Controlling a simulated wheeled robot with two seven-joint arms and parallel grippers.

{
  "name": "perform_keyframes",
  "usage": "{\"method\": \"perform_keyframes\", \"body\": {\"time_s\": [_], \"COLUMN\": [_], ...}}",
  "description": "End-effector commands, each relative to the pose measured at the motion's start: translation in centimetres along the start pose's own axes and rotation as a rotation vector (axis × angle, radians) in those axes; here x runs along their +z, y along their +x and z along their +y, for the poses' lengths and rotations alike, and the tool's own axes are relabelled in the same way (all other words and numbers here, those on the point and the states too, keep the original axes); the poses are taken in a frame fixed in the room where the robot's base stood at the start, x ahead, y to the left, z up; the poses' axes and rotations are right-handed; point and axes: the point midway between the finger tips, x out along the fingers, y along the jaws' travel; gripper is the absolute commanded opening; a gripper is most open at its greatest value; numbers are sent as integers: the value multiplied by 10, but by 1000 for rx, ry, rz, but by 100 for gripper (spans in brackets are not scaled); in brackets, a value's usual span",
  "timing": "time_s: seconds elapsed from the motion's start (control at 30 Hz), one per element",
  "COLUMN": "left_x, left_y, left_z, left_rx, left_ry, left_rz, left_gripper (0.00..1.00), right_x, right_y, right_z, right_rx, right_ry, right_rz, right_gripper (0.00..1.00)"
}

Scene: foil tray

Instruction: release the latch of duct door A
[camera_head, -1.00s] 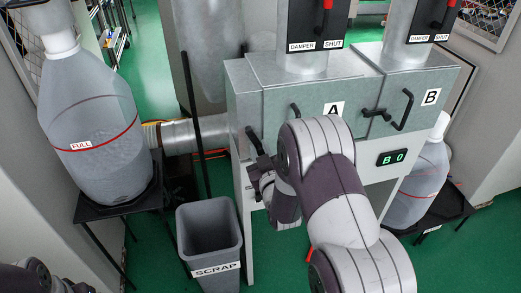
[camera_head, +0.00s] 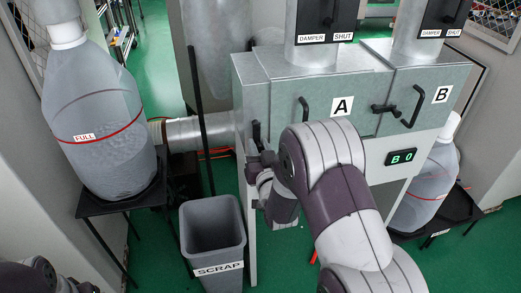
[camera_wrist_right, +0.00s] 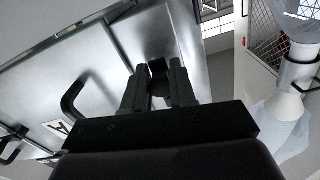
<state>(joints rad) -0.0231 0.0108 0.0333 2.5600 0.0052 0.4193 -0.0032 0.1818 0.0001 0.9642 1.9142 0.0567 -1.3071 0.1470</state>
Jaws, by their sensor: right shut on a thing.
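Duct door A (camera_head: 325,88) is the grey metal panel with the A label, and it looks closed. Its black latch (camera_head: 257,132) stands near the door's left edge, roughly upright. My right gripper (camera_head: 262,165) is at the latch, mostly hidden behind my own arm in the head view. In the right wrist view my right gripper (camera_wrist_right: 155,85) has its two fingers shut on the dark latch lever (camera_wrist_right: 157,70). The door's black pull handle (camera_wrist_right: 72,100) shows to the left there. My left gripper is not in view; only part of that arm shows at lower left.
Door B (camera_head: 425,85) is to the right with its own latch (camera_head: 384,109) and a display reading B 0 (camera_head: 401,157). A grey scrap bin (camera_head: 212,225) stands in front at left. A large bottle (camera_head: 100,120) marked FULL sits on a black stand.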

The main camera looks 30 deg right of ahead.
Motion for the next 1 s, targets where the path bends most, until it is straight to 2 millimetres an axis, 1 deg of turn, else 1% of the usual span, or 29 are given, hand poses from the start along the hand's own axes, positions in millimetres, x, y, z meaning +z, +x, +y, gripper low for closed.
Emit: {"method": "perform_keyframes", "body": {"time_s": [0.03,0.2,0.6,0.63,0.67,0.9,1.0], "left_x": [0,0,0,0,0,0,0], "left_y": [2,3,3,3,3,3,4], "left_z": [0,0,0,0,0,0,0], "left_rx": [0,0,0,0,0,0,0], "left_ry": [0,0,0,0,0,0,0], "left_rz": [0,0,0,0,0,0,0], "left_gripper": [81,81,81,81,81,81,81], "right_x": [-3,-4,-4,-3,-3,-1,-1], "right_y": [1,1,1,1,1,0,-4], "right_z": [0,-2,-2,-2,-2,-2,-2], "right_rx": [2,2,0,0,0,0,-1], "right_ry": [17,48,53,53,53,51,51], "right_rz": [11,12,10,10,9,4,3], "right_gripper": [0,0,0,37,44,44,44]}}
